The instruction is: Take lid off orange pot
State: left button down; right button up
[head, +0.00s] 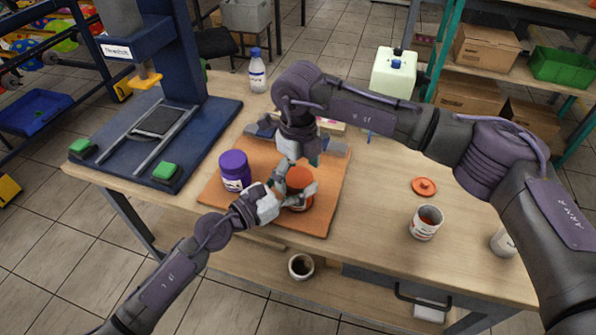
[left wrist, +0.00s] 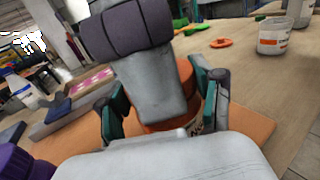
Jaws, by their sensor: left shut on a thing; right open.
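The orange pot (head: 300,184) stands on the orange-brown board on the table, its orange top partly hidden by my grippers. In the left wrist view the orange pot (left wrist: 186,72) shows between the teal finger pads, mostly behind my right gripper. My left gripper (head: 294,194) is shut on the orange pot, around its side. My right gripper (head: 289,166) is open and points down close over the pot; its fingertips are largely hidden. I cannot tell whether they touch the lid.
A purple pot (head: 235,170) stands left of my left gripper on the board (head: 338,190). An orange lid (head: 424,187) and an open white pot (head: 427,222) are on the right. A blue press (head: 178,90) is at the left, a bottle (head: 257,72) behind.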

notch_tip(320, 180, up, 4)
jog(key=shift+r, duration=0.2)
jog(key=shift+c, duration=0.5)
notch_tip(320, 180, up, 2)
jog(key=shift+r+m, duration=0.15)
jog(key=shift+m, duration=0.95)
jog(key=shift+r+m, duration=0.4)
jog(key=shift+m, duration=0.4)
notch_tip(320, 180, down, 8)
jog(key=shift+r, duration=0.2)
jog(key=c, duration=1.2)
jog(key=shift+o, duration=0.2)
jog(key=n, duration=0.4)
